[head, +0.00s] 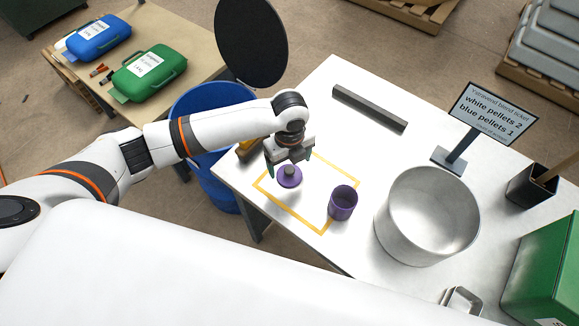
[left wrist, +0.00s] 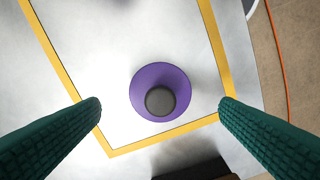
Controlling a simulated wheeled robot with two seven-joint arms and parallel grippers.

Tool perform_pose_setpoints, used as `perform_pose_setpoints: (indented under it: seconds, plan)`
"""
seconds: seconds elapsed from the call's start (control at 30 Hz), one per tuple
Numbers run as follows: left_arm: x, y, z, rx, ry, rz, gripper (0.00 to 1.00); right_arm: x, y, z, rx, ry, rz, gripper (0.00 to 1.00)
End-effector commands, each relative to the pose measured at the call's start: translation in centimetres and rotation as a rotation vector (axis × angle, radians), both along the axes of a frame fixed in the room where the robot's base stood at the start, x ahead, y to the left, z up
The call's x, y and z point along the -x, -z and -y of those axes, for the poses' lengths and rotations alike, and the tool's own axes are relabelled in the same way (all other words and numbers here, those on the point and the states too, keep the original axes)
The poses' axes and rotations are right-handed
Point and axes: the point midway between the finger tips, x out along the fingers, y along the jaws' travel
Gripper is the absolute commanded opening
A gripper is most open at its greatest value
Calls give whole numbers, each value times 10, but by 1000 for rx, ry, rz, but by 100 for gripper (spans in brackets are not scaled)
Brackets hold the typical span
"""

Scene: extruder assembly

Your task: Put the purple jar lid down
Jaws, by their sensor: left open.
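The purple jar lid (head: 289,180) has a grey knob and rests on the white table inside the yellow taped outline, near its left corner. In the left wrist view the lid (left wrist: 160,92) lies between and beyond the two green fingertips, touching neither. My left gripper (head: 289,168) is open above the lid, and it also shows in the left wrist view (left wrist: 160,104). The open purple jar (head: 343,203) stands upright at the right side of the outline. My right gripper is in neither view.
A large metal pot (head: 430,215) stands right of the jar. A ticket sign (head: 489,115) reads "white pellets 2, blue pellets 1". A grey bar (head: 369,108) lies at the back. A blue barrel (head: 205,103) is beyond the table's left edge. The table between bar and outline is clear.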

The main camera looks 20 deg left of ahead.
Motion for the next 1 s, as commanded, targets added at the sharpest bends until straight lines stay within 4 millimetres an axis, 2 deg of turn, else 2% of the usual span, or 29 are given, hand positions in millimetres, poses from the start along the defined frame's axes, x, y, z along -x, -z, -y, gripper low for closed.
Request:
perform_pose_setpoints:
  seconds: [0.03,0.2,0.4,0.57,1.0]
  plan:
    - [-1,-13,0,2,1,5,85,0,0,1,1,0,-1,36]
    - [-1,-48,0,2,1,5,85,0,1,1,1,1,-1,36]
    - [0,-73,0,1,0,1,85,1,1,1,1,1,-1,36]
    - [0,-80,0,0,-1,0,85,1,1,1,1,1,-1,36]
    - [0,-80,0,0,-1,0,85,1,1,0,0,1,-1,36]
